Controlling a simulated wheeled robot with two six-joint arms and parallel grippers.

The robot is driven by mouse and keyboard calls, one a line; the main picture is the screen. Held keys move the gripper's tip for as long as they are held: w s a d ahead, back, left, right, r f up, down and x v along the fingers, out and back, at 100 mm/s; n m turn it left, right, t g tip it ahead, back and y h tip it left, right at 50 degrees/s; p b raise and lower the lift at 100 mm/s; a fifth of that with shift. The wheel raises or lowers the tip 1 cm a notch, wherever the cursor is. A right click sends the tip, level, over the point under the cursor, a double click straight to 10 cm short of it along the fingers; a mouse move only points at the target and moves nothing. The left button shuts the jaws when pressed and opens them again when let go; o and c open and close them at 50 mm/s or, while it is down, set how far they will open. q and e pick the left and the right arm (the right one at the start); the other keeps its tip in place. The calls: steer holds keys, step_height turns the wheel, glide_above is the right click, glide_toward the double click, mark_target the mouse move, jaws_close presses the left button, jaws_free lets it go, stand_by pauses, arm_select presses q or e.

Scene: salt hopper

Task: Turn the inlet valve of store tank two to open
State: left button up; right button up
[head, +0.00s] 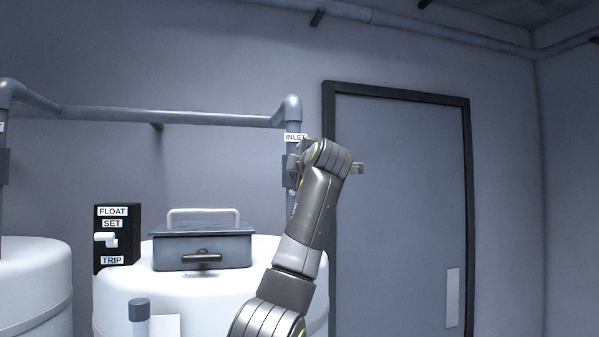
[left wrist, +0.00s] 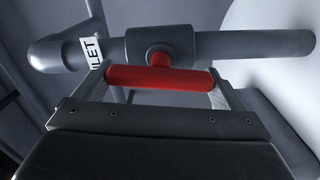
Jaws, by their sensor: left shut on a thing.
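The inlet valve (left wrist: 172,46) sits in a grey pipe, and its red handle (left wrist: 158,78) shows in the left wrist view. The red bar lies roughly parallel to the pipe there. My left gripper (left wrist: 165,92) is shut on this handle, one finger at each end of the bar. In the head view, my left gripper (head: 298,165) is at the vertical pipe below the INLET label (head: 295,137), and my wrist hides the handle. The white tank (head: 262,262) stands below this pipe. My right gripper is not in view.
A grey lidded hatch box (head: 202,247) stands on the tank. A black float switch panel (head: 117,240) with a white lever is at its left. Another white tank (head: 35,285) is at the left edge. A closed door (head: 400,200) is behind my arm.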

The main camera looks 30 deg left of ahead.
arm_select(q)
steer(key=shift+n, duration=0.6)
steer(key=o, duration=0.7)
steer(key=shift+f, duration=0.1)
steer(key=shift+s+d+b, duration=0.15)
steer(key=shift+d+b, duration=0.05)
steer(key=shift+b, duration=0.2)
steer(key=b+v, duration=0.7)
steer(key=v, duration=1)
